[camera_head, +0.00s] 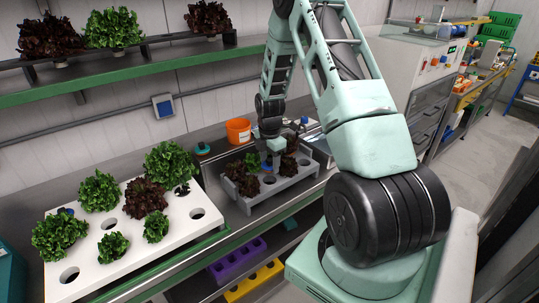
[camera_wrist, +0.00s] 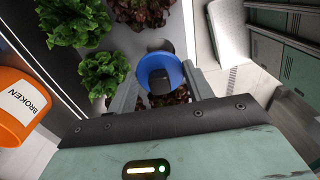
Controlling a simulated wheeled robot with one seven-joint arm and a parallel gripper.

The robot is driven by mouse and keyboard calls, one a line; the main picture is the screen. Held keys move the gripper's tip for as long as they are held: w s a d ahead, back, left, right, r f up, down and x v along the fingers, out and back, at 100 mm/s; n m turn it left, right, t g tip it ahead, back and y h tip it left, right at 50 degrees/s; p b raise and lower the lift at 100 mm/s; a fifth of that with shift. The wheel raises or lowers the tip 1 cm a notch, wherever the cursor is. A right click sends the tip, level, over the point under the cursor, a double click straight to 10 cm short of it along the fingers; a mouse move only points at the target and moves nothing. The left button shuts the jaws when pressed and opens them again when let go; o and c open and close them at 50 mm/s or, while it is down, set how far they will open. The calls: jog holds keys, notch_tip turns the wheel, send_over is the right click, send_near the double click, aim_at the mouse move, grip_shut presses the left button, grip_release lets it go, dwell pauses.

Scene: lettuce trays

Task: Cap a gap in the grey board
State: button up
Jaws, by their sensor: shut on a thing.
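The grey board (camera_head: 243,205) lies on the steel counter and holds dark red lettuces (camera_head: 240,178) and a green one (camera_head: 252,160). A dark round gap (camera_head: 269,180) shows near its middle, and another (camera_head: 303,162) toward its right end. My gripper (camera_head: 268,157) is over the middle of the board. In the wrist view my gripper (camera_wrist: 162,78) is shut on a round blue cap (camera_wrist: 172,66). Just past the cap shows part of a dark gap (camera_wrist: 160,45) in the board. I cannot tell how high the cap is above the board.
A white board (camera_head: 125,240) with lettuces and open gaps lies to the left. An orange bucket (camera_head: 238,130), marked BROKEN in the wrist view (camera_wrist: 18,105), stands behind the grey board. Purple (camera_head: 238,262) and yellow (camera_head: 255,282) boards lie on the shelf below.

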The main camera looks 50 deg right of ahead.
jog(key=shift+f+b, duration=1.35)
jog(key=shift+f, duration=0.65)
jog(key=shift+f+b, duration=0.3)
jog(key=shift+f, duration=0.25)
jog(key=shift+s+f, duration=0.15)
jog(key=shift+f, duration=0.4)
dwell(1.3)
